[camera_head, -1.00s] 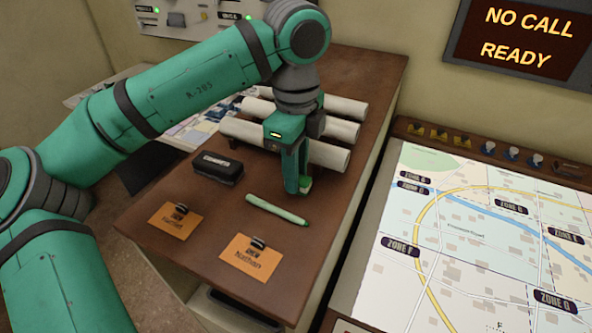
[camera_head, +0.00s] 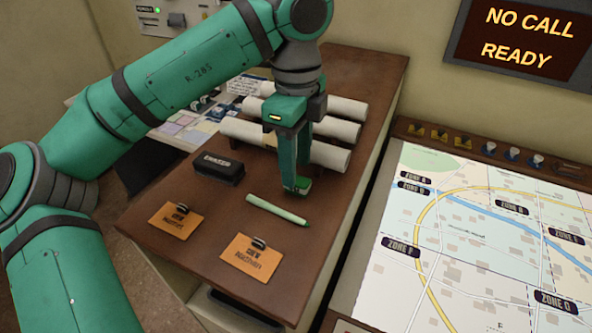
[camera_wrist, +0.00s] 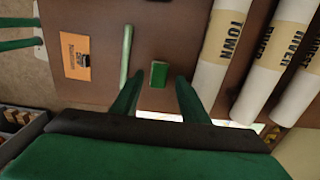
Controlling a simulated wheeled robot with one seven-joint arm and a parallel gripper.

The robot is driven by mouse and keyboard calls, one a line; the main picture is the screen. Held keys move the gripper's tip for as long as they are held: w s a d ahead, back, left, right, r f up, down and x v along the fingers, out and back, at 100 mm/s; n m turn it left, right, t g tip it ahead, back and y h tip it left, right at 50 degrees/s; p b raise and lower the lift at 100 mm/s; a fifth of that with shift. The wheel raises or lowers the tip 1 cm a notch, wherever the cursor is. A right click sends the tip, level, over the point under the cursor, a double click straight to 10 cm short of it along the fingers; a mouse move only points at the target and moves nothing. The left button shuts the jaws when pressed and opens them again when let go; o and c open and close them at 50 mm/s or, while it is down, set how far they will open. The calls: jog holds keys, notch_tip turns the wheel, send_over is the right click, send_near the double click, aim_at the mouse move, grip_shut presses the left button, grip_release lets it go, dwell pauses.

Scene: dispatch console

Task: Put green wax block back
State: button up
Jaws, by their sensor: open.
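The green wax block (camera_wrist: 159,74) lies on the brown desk top in the wrist view, between and just beyond my fingertips. No finger clearly touches it there. In the head view, a bit of bright green shows at the fingertips; the finger hides most of that spot, so I cannot separate the block clearly. My gripper (camera_head: 297,188) is open, pointing down low over the desk, between the light green marker (camera_head: 277,210) and the paper rolls.
White rolled maps (camera_head: 325,152) lie behind the gripper. A black eraser (camera_head: 218,168) and two orange crew cards (camera_head: 252,257) (camera_head: 175,221) lie at the left and front. The map board (camera_head: 460,235) stands right of the desk. The desk's right front is clear.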

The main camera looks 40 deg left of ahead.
notch_tip(320, 180, up, 9)
dwell(0.3)
dwell(0.6)
